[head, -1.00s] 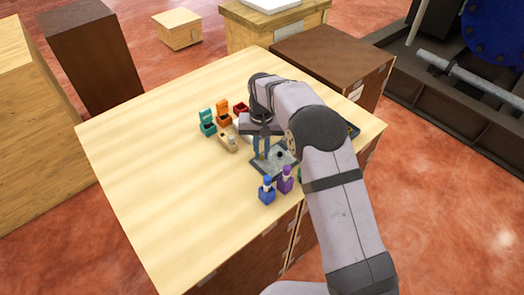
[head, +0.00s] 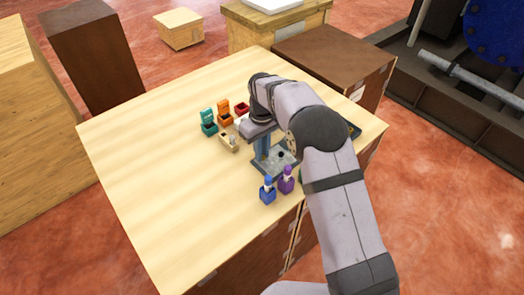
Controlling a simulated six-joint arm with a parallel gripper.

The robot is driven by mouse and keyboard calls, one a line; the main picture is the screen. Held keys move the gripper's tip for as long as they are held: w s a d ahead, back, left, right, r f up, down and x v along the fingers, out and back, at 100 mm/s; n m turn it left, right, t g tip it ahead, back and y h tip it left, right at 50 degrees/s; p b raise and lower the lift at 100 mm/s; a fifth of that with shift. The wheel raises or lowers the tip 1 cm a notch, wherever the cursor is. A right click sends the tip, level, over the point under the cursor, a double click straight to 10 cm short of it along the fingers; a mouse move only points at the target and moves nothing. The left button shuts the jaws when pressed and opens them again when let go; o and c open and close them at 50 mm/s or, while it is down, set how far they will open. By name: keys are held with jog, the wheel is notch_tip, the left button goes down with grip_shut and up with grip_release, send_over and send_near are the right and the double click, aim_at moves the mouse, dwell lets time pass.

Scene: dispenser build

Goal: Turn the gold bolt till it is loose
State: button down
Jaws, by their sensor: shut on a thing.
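My gripper (head: 262,145) points down over a grey plate (head: 266,169) on the light wooden table (head: 150,190). Its fingers are close together and low at the plate's back left part. The gold bolt cannot be made out; the fingers and my arm hide that spot, so what lies between the fingers is not visible. A dark round spot (head: 281,154) shows on the plate to the right of the fingers.
A teal box (head: 208,123), an orange box (head: 225,115) and a red box (head: 242,108) stand behind. A beige piece (head: 229,142) lies left of my gripper. A blue bottle (head: 267,190) and a purple bottle (head: 286,180) stand in front. The table's left side is clear.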

dwell(0.4)
jog(key=c, duration=1.7)
grip_release()
jog(key=shift+c, duration=0.2)
jog(key=shift+r, duration=0.15)
notch_tip(320, 180, up, 6)
jog(key=shift+r+b, duration=0.25)
jog(key=shift+b, duration=0.95)
jog(key=shift+r, duration=0.35)
